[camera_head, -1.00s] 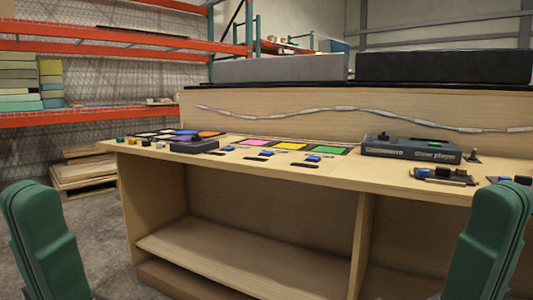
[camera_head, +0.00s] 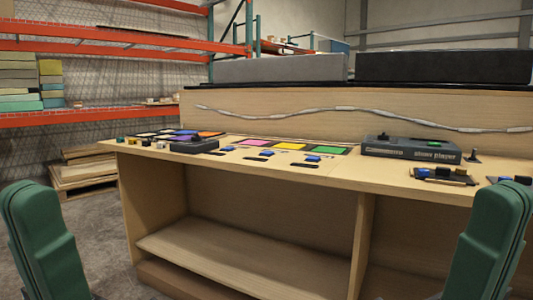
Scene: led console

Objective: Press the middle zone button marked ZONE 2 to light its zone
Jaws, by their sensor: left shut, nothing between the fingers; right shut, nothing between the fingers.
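The wooden LED console (camera_head: 330,172) stands ahead of me. Three small blue button-like parts lie in a row on its top: left (camera_head: 228,149), middle (camera_head: 267,153) and right (camera_head: 313,158). Pink (camera_head: 254,143), yellow (camera_head: 291,146) and green (camera_head: 327,150) panels lie behind them. The labels are too small to read, so I cannot tell which is marked ZONE 2. My green arm parts show at the lower left and lower right, apart from the console. Neither gripper's fingers are in view.
A dark box with lettering (camera_head: 411,150) and a small dark device (camera_head: 194,146) sit on the console top. More small controls (camera_head: 440,175) lie at right. Open shelves (camera_head: 215,251) are below the top. Orange racks (camera_head: 95,117) and pallets (camera_head: 85,175) stand behind left.

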